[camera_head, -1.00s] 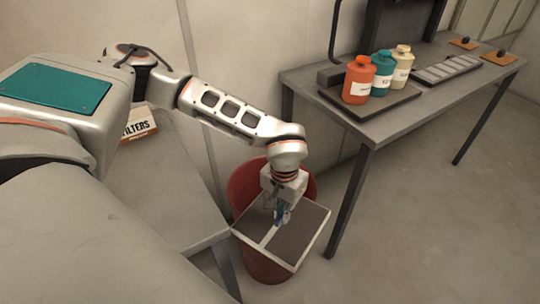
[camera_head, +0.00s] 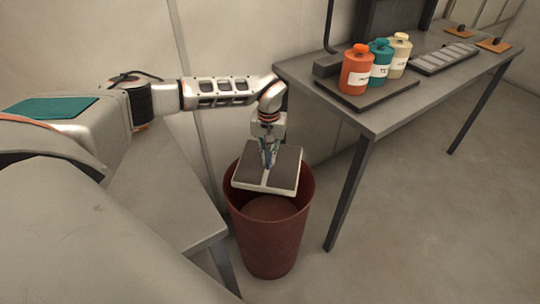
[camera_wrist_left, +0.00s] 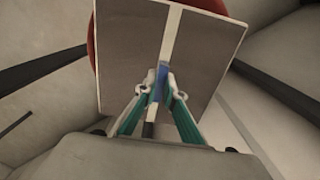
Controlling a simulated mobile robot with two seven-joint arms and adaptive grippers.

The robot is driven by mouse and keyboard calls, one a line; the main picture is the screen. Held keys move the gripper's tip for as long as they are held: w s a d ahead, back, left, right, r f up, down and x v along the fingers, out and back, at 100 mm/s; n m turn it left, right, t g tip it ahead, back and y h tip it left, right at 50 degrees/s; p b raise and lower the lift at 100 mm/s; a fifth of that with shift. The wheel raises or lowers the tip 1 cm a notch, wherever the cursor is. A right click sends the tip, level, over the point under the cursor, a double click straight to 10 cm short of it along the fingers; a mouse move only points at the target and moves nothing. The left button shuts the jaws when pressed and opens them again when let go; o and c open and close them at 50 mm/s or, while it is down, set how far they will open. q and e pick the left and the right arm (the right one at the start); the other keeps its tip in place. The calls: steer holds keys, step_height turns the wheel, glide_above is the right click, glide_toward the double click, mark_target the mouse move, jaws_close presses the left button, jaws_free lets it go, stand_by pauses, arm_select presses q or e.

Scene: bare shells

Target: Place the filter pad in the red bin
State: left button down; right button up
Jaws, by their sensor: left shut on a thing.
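The filter pad (camera_head: 286,174) is a flat dark square with a pale border and a pale central strip. My left gripper (camera_head: 268,163) is shut on it from above and holds it at the back part of the opening of the red bin (camera_head: 268,242). The pad is tilted a little. In the left wrist view, the fingers of my left gripper (camera_wrist_left: 158,84) pinch a blue piece at the middle of the pad (camera_wrist_left: 205,55). A strip of the red bin (camera_wrist_left: 92,45) shows behind the pad. My right gripper is not in view.
A grey table (camera_head: 165,195) stands left of the bin. A grey bench (camera_head: 385,118) at the right carries orange (camera_head: 356,70), teal (camera_head: 380,62) and cream (camera_head: 398,55) bottles on a dark tray. A wall is close behind the bin. The floor at the right is clear.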

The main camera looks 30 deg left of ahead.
mark_target(269, 170)
arm_select(q)
step_height(269, 170, down, 4)
steer(key=shift+r+b, duration=0.15)
steer(key=shift+b, duration=0.75)
step_height(269, 170, down, 3)
steer(key=shift+r+b, duration=0.2)
steer(key=shift+b, duration=0.65)
step_height(269, 170, down, 3)
steer(key=shift+r+b, duration=0.2)
steer(key=shift+b, duration=0.55)
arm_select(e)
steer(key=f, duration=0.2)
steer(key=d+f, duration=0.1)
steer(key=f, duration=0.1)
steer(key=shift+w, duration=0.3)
arm_select(q)
steer(key=c, duration=2)
jaws_free()
steer(key=shift+c, duration=0.2)
